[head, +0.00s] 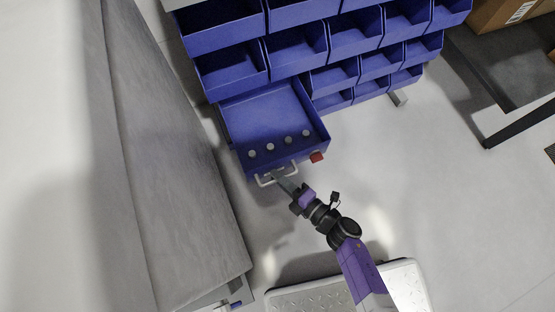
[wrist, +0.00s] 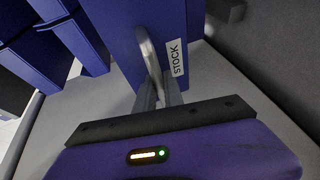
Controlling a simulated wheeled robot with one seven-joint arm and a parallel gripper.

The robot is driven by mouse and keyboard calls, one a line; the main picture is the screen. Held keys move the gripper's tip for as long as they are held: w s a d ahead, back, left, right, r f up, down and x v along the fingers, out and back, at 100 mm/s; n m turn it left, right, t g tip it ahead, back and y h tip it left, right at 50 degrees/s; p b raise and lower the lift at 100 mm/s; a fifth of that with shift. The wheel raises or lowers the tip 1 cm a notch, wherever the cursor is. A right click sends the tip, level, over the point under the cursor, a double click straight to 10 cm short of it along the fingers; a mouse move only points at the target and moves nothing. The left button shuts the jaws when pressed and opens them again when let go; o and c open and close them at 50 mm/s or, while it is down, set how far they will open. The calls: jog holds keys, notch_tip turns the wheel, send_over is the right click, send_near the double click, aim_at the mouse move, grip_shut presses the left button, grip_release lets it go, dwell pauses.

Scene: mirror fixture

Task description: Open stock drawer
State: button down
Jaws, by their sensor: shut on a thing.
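The stock drawer (head: 268,115) is a blue drawer at the bottom left of the blue bin rack in the head view. It stands pulled out from the rack, and its inside shows from above, with several small pale round things near its front. A pale bar handle (head: 265,181) sits on its front. In the wrist view the drawer front (wrist: 115,35) carries a white label reading STOCK (wrist: 176,58), beside the metal handle (wrist: 149,55). My gripper (head: 280,177) is at the handle, its fingers (wrist: 160,90) shut on the bar. The fingertips are partly hidden behind the handle.
The blue bin rack (head: 330,40) rises behind the drawer. A red block (head: 316,157) is at the drawer's front right corner. A grey panel (head: 165,160) stands close on the left. A dark table (head: 500,75) with a cardboard box (head: 508,12) is at the right. Floor between is clear.

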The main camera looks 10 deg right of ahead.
jog(key=c, duration=1.5)
grip_release()
jog(key=shift+o, duration=0.2)
jog(key=shift+s, duration=0.1)
jog(key=p+v, duration=0.2)
jog(key=v, duration=0.5)
jog(key=shift+s+d, duration=0.25)
